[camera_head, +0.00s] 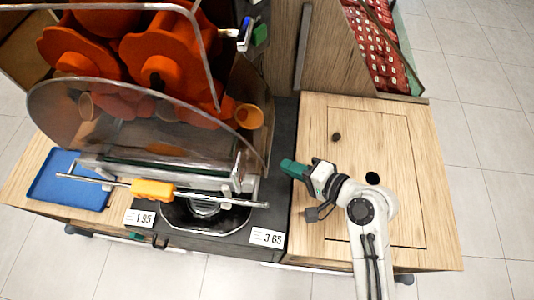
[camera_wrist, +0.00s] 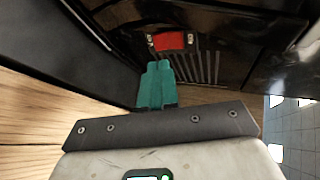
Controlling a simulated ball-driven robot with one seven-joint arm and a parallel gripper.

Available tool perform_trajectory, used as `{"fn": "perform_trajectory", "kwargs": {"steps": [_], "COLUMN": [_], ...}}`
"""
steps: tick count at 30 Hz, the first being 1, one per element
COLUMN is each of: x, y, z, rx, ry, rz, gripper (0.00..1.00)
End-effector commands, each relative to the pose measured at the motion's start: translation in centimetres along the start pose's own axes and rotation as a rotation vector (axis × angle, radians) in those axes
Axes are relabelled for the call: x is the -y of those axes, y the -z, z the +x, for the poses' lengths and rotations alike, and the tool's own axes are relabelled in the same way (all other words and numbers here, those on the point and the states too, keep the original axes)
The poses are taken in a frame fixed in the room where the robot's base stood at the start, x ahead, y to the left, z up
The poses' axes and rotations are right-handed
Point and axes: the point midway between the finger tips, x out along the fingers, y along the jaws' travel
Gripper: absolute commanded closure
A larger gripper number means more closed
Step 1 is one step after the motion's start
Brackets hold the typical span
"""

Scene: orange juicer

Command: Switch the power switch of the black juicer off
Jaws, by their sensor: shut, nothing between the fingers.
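The juicer (camera_head: 150,149) fills the upper left of the head view, with orange rollers behind a clear curved cover. In the wrist view its dark side panel (camera_wrist: 240,50) carries a red power switch (camera_wrist: 170,41) with a light mark at each end. The switch is not visible in the head view, and I cannot tell its on or off position. My gripper (camera_head: 290,167), with teal fingers, is shut and empty beside the juicer's right side. In the wrist view the closed fingertips (camera_wrist: 156,65) point at the panel just below the switch; I cannot tell whether they touch it.
A wooden counter (camera_head: 318,220) with a dark round hole lies under my arm. A blue tray (camera_head: 68,181) is at the left. A bar with an orange handle (camera_head: 152,189) crosses the juicer's front. Price tags (camera_head: 267,237) line the front edge. A wooden panel stands behind.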

Motion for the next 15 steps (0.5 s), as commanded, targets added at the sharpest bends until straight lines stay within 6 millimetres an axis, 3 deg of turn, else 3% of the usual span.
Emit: {"fn": "perform_trajectory", "kwargs": {"steps": [9,15], "x": [0.2,0.1], "y": [0.0,0.0], "z": [5.8,7.8], "rx": [0.002,0.001], "ry": [-0.001,-0.001], "rz": [0.001,0.0], "gripper": [1.0,1.0]}}
